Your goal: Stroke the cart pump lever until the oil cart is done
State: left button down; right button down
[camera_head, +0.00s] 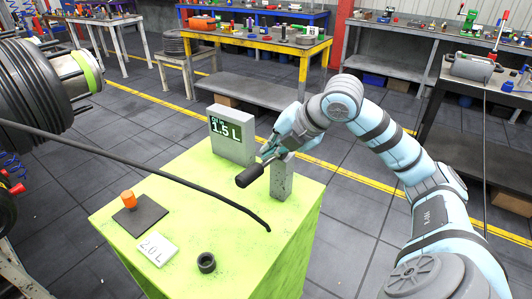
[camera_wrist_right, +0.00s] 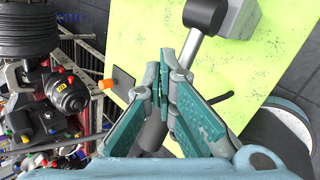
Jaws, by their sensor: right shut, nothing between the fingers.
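The oil cart (camera_head: 180,190) is a lime-green box. Its display (camera_head: 232,130) reads "OIL IN 1.5 L", and a white card (camera_head: 156,248) reads "2.0 L". The pump lever (camera_head: 251,176) has a thick black end in front of a grey post (camera_head: 283,183). In the right wrist view, the lever's black end (camera_wrist_right: 205,14) sits beside the post, and its grey rod runs down toward my fingers. My right gripper (camera_head: 270,150) is shut and empty, close to the rod; I cannot tell whether they touch. It also shows in the wrist view (camera_wrist_right: 162,72). My left gripper is out of view.
A black hose (camera_head: 150,172) crosses over the cart top from the left. An orange plug (camera_head: 129,199) on a dark pad and a black ring (camera_head: 206,262) sit on the cart. A yellow-edged workbench (camera_head: 255,42) stands behind, with open floor between.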

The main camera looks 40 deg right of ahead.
jog(key=shift+s+a+f+b, duration=0.1)
jog(key=shift+a+f+b, duration=0.2)
jog(key=shift+f+b, duration=0.45)
dwell(0.7)
dwell(0.3)
jog(key=shift+w+d+r+p, duration=0.1)
jog(key=shift+d+r+p, duration=0.2)
jog(key=shift+r+p, duration=0.5)
jog(key=shift+w+d+r+p, duration=0.1)
jog(key=shift+d+r+p, duration=0.15)
jog(key=shift+r+p, duration=0.5)
jog(key=shift+w+d+r+p, duration=0.1)
jog(key=shift+d+r+p, duration=0.2)
jog(key=shift+r+p, duration=0.45)
jog(key=shift+r, duration=0.2)
jog(key=r+p, duration=0.1)
jog(key=d+r+p, duration=0.1)
jog(key=r, duration=0.1)
jog(key=r+p, duration=0.1)
jog(key=shift+w+d+r+p, duration=0.15)
jog(key=shift+d+r+p, duration=0.15)
jog(key=shift+r, duration=0.05)
dwell(1.0)
